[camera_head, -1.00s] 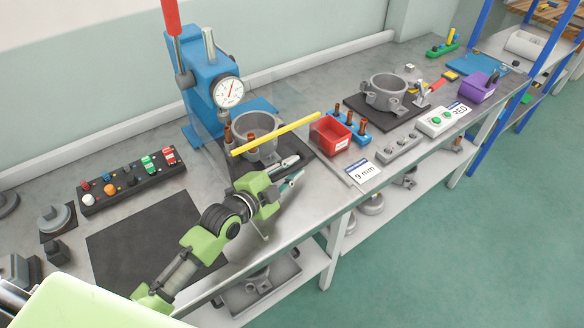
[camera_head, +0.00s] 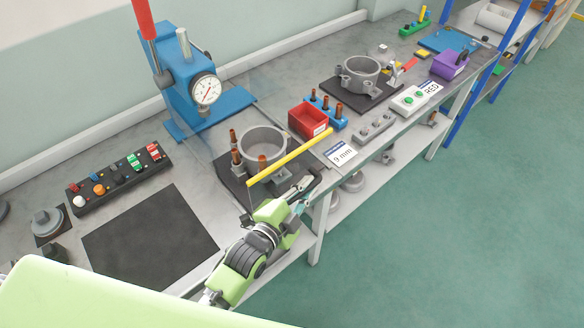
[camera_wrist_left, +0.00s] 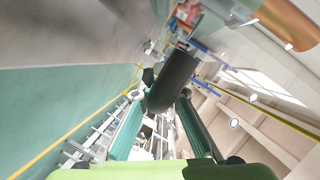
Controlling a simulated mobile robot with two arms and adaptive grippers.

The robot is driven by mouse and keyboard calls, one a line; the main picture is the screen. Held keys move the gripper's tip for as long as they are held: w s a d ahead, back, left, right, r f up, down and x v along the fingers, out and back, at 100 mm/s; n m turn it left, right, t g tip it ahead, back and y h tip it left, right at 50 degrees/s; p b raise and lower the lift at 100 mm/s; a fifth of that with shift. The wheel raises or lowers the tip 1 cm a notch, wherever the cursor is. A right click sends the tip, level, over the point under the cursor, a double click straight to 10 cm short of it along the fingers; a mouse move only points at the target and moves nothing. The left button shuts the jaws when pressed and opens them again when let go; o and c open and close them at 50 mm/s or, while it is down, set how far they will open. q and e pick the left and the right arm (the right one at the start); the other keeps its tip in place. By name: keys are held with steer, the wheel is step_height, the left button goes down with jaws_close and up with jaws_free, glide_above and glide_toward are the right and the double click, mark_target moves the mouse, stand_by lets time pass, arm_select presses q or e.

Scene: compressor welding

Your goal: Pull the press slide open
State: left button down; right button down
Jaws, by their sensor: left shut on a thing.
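The blue press (camera_head: 190,88) with a red lever and a dial gauge stands at the back left of the bench. Its slide, a dark plate (camera_head: 232,184), sits out in front of the press towards the bench's front edge. The slide carries a grey ring-shaped housing (camera_head: 262,146) and several copper pins. A yellow bar (camera_head: 290,157) crosses in front of the housing. My left gripper (camera_head: 301,196) is at the slide's front edge, shut on the dark cylindrical handle (camera_wrist_left: 174,80), which shows between its fingers in the wrist view. The right gripper is out of view.
A red bin (camera_head: 308,120) and a "9 mm" card (camera_head: 341,154) lie right of the slide. A black button box (camera_head: 120,178) and a bare black mat (camera_head: 150,236) lie to the left. A second housing (camera_head: 358,74) stands farther along the bench.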

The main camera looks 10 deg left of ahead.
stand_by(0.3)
arm_select(q)
steer(key=c, duration=2.3)
jaws_free()
steer(key=shift+c, duration=0.2)
steer(key=v, duration=1.2)
steer(key=shift+s+f, duration=0.1)
steer(key=shift+f, duration=0.1)
